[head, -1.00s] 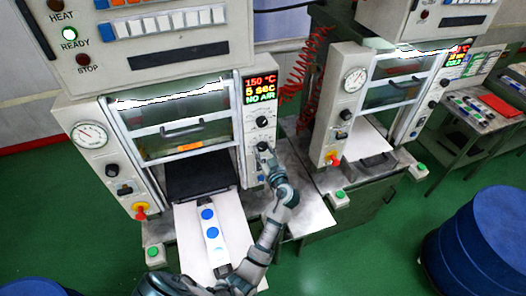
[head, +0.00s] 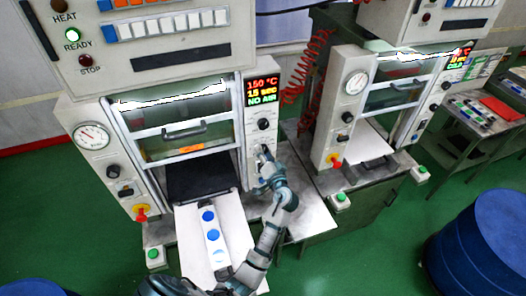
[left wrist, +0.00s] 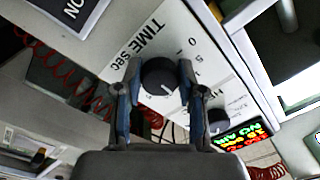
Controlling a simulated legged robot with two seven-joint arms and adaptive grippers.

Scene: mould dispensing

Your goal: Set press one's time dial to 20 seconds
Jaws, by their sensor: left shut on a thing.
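Press one (head: 83,97) stands at the left with its dials on the right-hand panel. Its display (head: 262,92) shows 150 °C, what looks like 15 sec, and NO AIR. My left gripper (head: 267,155) is at the lower dial of that panel and covers most of it. In the left wrist view the black time dial (left wrist: 160,77) sits between the two fingertips of my left gripper (left wrist: 158,80), which is shut on it. The dial's white mark points to the lower right. The "TIME sec" label (left wrist: 138,42) and part of the scale show beside it. My right gripper is out of view.
Another dial (head: 264,124) sits just above the gripped one. A tray with blue discs (head: 212,235) lies in front of press one. A second press (head: 328,130) stands to the right. Blue drums (head: 480,245) stand on the green floor.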

